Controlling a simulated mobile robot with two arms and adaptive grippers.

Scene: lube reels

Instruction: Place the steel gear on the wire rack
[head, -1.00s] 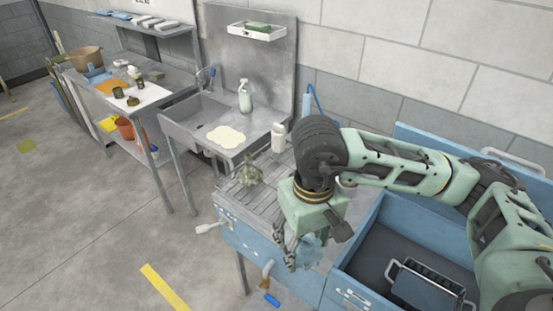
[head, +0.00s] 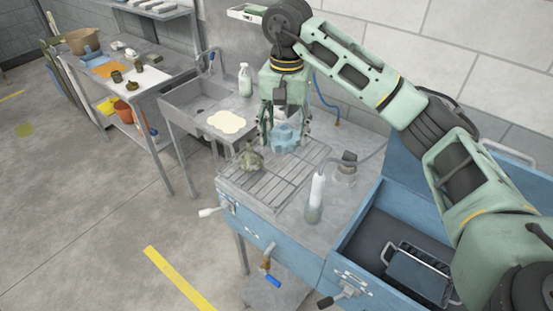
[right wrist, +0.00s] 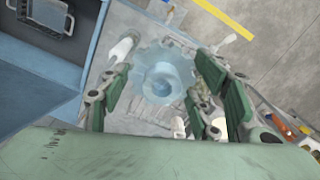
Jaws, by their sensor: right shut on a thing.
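The steel gear (head: 286,139) is a pale blue-grey toothed wheel with a raised hub. My right gripper (head: 284,130) is shut on it, fingers pointing down. In the right wrist view the gear (right wrist: 160,75) sits between the finger pads of my gripper (right wrist: 160,88). The wire rack (head: 268,182) is a flat grid on top of the blue cabinet. In the head view the gear appears at the rack's back edge; I cannot tell its exact height above it. My left gripper is not in view.
A dull green object (head: 251,159) stands on the rack's left side. A white bottle (head: 315,192) and a dark-topped jar (head: 347,166) stand right of the rack. An open blue drawer (head: 365,215) is at right. A sink (head: 200,103) lies behind left. The rack's middle is clear.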

